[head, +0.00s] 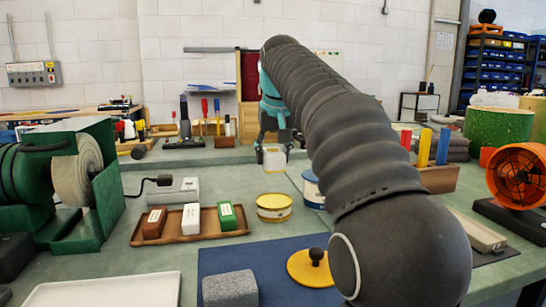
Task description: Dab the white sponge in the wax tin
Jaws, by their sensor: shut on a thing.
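My gripper (274,143), teal and dark, points down over the far part of the bench. It is shut on a small whitish block, which looks like the white sponge (274,158). A round yellow tin (274,208) stands nearer on the bench, below the sponge in the picture. A blue and white tin (312,190) stands to its right, partly hidden by my arm. No label on either tin is readable, so I cannot tell for certain which is the wax tin. The sponge appears apart from both tins.
A brown tray (190,236) with three labelled blocks lies left of the yellow tin. A green buffing machine (92,180) stands at left. A blue mat (270,258) in front bears a grey block (230,289) and a yellow disc with a black knob (314,268). An orange fan (518,175) is at right.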

